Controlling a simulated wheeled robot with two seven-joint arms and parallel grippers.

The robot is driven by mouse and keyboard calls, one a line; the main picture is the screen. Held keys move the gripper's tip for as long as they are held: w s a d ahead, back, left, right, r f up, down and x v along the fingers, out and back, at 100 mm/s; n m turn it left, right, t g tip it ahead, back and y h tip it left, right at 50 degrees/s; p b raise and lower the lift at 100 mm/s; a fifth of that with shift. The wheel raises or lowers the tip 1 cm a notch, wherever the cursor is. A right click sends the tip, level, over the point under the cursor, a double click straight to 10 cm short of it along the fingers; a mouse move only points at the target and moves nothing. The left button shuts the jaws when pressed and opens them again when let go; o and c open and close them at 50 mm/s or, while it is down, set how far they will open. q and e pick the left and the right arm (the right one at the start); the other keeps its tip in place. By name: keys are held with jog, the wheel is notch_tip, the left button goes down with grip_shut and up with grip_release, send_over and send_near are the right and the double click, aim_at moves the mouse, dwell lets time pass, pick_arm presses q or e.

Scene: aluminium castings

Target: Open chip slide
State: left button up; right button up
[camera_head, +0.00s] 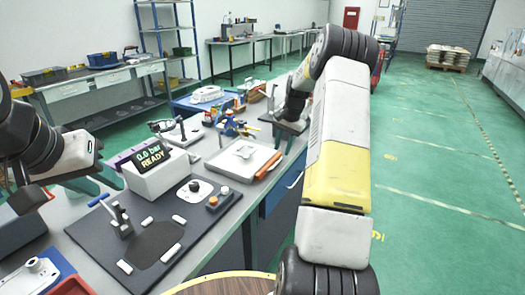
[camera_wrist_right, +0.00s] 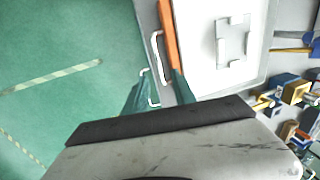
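No part is labelled as the chip slide. A pale bar handle (camera_wrist_right: 155,62) stands off the bench's front edge in the right wrist view. My right gripper (camera_wrist_right: 158,92) is open over it, with green fingers on either side of the handle's near end; I cannot tell whether they touch it. In the head view my right gripper (camera_head: 283,140) points down at the bench edge, and my forearm hides part of that area. My left gripper (camera_head: 99,182) has its green fingers apart, empty, over the bench left of the display box.
A pressure display box (camera_head: 160,178) reading "0.0 bar READY" stands beside a dark fixture plate (camera_head: 185,236) with clamps and buttons. A white tray (camera_head: 238,161) and an orange-handled tool (camera_head: 268,166) lie near the edge. A blue drawer front (camera_head: 283,192) is below. Green floor is free at right.

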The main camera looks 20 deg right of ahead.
aim_at(279, 161)
jog(key=f, duration=0.5)
jog(key=shift+w+a, duration=0.3)
grip_shut()
dwell(1.1)
